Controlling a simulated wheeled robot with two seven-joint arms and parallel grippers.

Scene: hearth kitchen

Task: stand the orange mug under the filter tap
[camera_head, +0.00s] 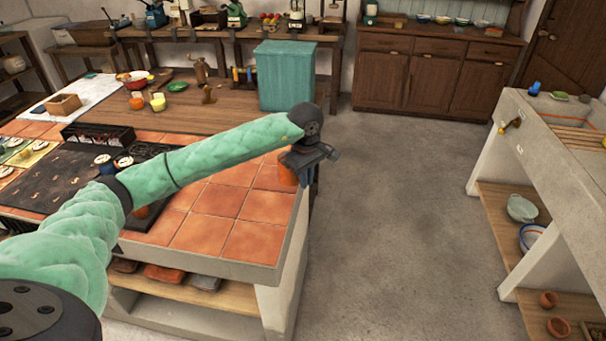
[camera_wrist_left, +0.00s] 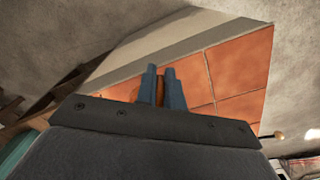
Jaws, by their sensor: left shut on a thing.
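The rest of the mug is hidden by the gripper. A brass-coloured tap (camera_head: 511,125) sticks out from the pale stone sink unit at the right; I cannot tell whether it is the filter tap. My right gripper is not in view.
The tiled counter (camera_head: 245,238) has a dark hob (camera_head: 60,180) at its left. A teal bin-like box (camera_head: 287,75) stands behind it. The grey floor (camera_head: 410,210) between counter and sink unit (camera_head: 545,125) is clear. Bowls (camera_head: 521,208) sit on the sink unit's shelf.

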